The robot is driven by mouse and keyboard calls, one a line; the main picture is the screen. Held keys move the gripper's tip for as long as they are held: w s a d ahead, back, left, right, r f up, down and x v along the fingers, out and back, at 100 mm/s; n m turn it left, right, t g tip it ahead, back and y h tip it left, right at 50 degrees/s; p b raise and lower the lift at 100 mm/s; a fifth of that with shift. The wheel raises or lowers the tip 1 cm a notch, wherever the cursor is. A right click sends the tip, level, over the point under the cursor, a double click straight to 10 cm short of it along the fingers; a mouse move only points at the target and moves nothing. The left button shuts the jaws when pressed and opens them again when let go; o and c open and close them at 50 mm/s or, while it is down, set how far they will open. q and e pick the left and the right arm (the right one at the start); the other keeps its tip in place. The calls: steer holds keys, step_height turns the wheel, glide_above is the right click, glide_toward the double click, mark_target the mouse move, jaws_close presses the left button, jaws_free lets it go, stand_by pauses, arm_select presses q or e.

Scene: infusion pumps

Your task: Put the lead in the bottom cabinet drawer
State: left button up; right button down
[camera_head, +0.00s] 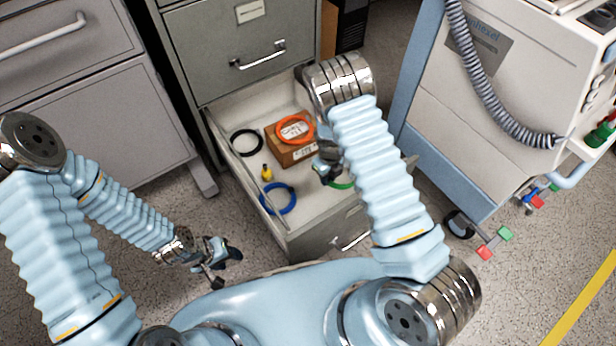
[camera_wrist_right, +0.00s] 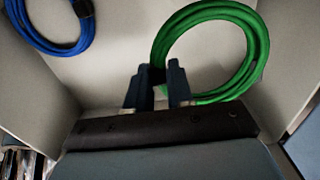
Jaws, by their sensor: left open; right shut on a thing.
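The green coiled lead (camera_wrist_right: 252,50) shows in the right wrist view, beside and partly behind the fingers of my right gripper (camera_wrist_right: 157,88). The right gripper is shut on the lead at a dark part of its coil. In the head view, the right gripper (camera_head: 328,165) is over the open bottom drawer (camera_head: 330,228), and only a green sliver of the lead (camera_head: 342,185) shows past my arm. I cannot tell whether the lead touches the drawer floor. My left gripper (camera_head: 218,265) is open and empty, low to the left of the drawer.
The drawer also holds a brown box (camera_head: 287,152), an orange coil (camera_head: 294,130), a black coil (camera_head: 246,142), a blue coil (camera_head: 278,199) and a small yellow item (camera_head: 266,173). A pale medical cart (camera_head: 470,110) stands to the right, a grey cabinet (camera_head: 95,110) to the left.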

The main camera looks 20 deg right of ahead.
mark_target(326, 194)
step_height(326, 194, down, 8)
steer(key=shift+b, duration=0.55)
steer(key=shift+f, duration=0.1)
steer(key=c, duration=1)
jaws_free()
steer(key=shift+r, duration=0.4)
step_height(326, 194, up, 12)
steer(key=shift+f+p, duration=0.25)
steer(key=shift+p, duration=0.85)
